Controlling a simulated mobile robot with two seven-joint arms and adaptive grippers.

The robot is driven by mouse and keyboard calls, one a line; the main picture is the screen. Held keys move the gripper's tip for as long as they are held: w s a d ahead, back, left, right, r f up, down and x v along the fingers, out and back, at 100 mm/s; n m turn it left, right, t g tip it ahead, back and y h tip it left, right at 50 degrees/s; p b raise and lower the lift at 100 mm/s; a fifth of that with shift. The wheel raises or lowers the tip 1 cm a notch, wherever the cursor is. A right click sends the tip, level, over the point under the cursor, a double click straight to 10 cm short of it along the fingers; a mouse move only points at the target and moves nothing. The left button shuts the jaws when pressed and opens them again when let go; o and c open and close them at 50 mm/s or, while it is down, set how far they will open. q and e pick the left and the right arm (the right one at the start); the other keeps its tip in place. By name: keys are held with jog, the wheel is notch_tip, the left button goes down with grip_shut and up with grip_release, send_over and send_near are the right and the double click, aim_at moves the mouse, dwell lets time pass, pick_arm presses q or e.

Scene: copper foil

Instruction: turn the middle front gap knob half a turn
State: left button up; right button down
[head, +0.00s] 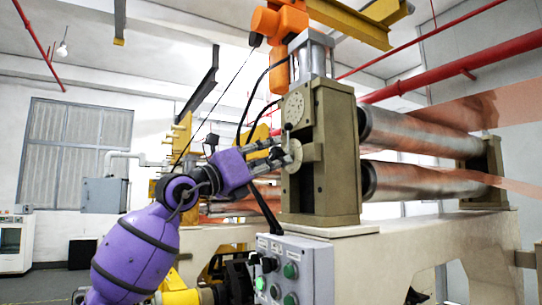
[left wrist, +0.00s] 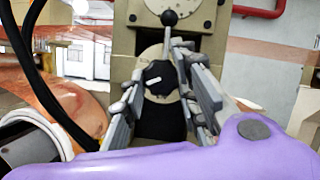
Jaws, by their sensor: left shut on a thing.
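The gap knob is a black, lobed knob with a white pointer bar (left wrist: 158,78). It sits on the front face of the roller stand (head: 335,190). In the wrist view the pointer lies nearly level, tilted slightly up to the right. My left gripper (head: 284,152) reaches the stand's face from the left and has its fingers on both sides of the knob, shut on it. In the head view the fingers mostly hide the knob, and a pale round plate (head: 312,152) shows behind it. My right gripper is in neither view.
A thin lever with a black ball (left wrist: 170,18) stands close by the fingers. A round dial (head: 293,107) is above. A grey control box with green buttons (head: 290,270) stands below. Steel rollers (head: 420,180) carry copper foil at right. A black cable hangs near my wrist.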

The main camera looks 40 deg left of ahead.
pick_arm(q)
jog(key=n, duration=0.1)
jog(key=n+y+p, duration=0.1)
jog(key=n, duration=0.1)
jog(key=n+y, duration=0.1)
jog(key=shift+s+r, duration=0.2)
jog(key=shift+r, duration=0.1)
jog(key=n+y+p, duration=0.1)
jog(key=n, duration=0.1)
jog(key=n+g+p, duration=0.1)
jog(key=n, duration=0.1)
jog(key=shift+d+n+y, duration=0.1)
jog(key=shift+n+y, duration=0.2)
jog(key=shift+y, duration=0.1)
jog(key=shift+c, duration=0.2)
jog(key=shift+f+n+y+p, duration=0.15)
jog(key=shift+n+y+p, duration=0.2)
jog(key=shift+n, duration=0.35)
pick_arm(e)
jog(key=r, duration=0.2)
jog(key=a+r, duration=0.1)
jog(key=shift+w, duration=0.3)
pick_arm(q)
jog(key=shift+w+f, duration=0.1)
jog(key=shift+w, duration=0.05)
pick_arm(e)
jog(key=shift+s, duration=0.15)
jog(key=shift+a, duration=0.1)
